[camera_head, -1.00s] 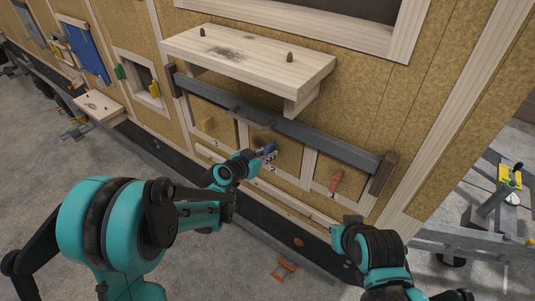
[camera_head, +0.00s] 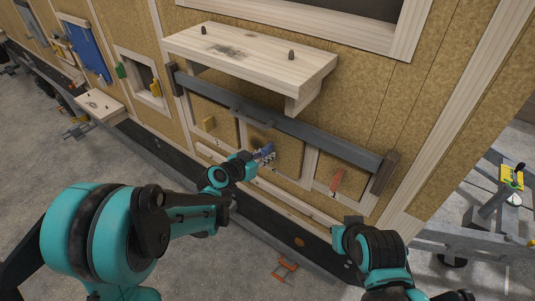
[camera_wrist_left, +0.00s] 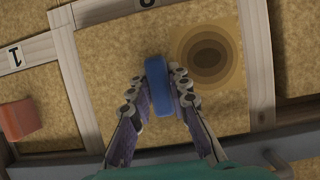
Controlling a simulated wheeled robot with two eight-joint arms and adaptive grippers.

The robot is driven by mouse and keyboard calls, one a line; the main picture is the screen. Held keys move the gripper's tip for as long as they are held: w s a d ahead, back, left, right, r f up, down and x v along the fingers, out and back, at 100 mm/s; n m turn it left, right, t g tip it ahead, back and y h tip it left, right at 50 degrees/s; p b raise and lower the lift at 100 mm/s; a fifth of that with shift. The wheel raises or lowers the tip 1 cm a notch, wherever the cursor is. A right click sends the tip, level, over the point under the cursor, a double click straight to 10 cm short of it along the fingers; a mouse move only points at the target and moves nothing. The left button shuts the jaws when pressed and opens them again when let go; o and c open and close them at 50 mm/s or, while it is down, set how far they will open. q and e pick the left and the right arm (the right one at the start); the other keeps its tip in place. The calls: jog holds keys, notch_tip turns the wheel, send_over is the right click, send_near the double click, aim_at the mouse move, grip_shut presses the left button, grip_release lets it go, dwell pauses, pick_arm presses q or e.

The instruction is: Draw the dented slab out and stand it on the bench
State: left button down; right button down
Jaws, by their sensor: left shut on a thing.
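The dented slab (camera_wrist_left: 110,65) is the middle of three tan panels set in wooden frames in the wall. Its dent, dark concentric rings (camera_wrist_left: 208,55), shows beside its blue handle (camera_wrist_left: 158,85) in the left wrist view. The handle also shows in the camera_head view (camera_head: 266,149). My left gripper (camera_head: 260,159) is shut on this handle, one finger on each side. I cannot tell whether the slab stands out from its frame. The bench (camera_head: 262,66) is a pale wooden shelf above, with two dark pegs and a dark smudge.
A grey bar (camera_head: 330,143) crosses the wall above the panels, below the bench. Neighbouring panels have a yellow handle (camera_head: 208,123) and an orange handle (camera_head: 337,179). My right arm is at lower right.

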pick_arm(q)
jog(key=shift+s+a+b, duration=0.15)
jog(key=shift+s+a, duration=0.7)
jog(key=shift+s, duration=0.3)
jog(key=shift+s+a+b, duration=0.15)
jog(key=shift+s+a, duration=0.65)
jog(key=shift+s, duration=0.35)
jog(key=s+a, duration=0.3)
jog(key=s, duration=0.2)
jog(key=shift+a, duration=0.3)
jog(key=shift+w, duration=0.1)
